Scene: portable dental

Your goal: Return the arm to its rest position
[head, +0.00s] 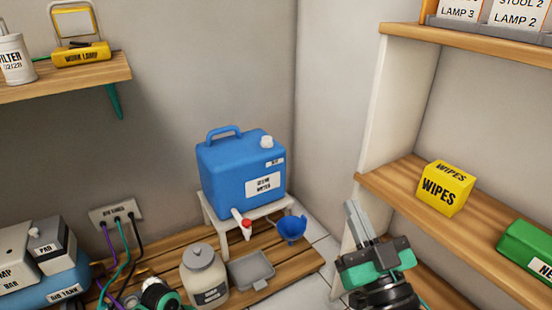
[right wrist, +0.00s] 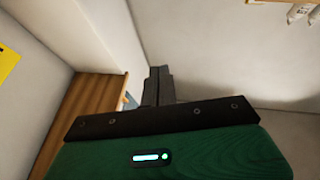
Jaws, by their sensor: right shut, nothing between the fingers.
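My right gripper (head: 353,218) is in the lower right of the head view, in front of the white upright of the shelf unit. Its two grey fingers are together, point upward and hold nothing. In the right wrist view the shut fingers (right wrist: 158,85) rise beyond the dark bar and green gripper body, with nothing between them. My left gripper's fingers do not show in either view.
Wooden shelves at right carry a yellow wipes box (head: 446,188) and a green box (head: 528,250). A blue water container (head: 232,172) stands on a white stand at centre, with a blue funnel (head: 291,229) and a jar (head: 204,272) nearby.

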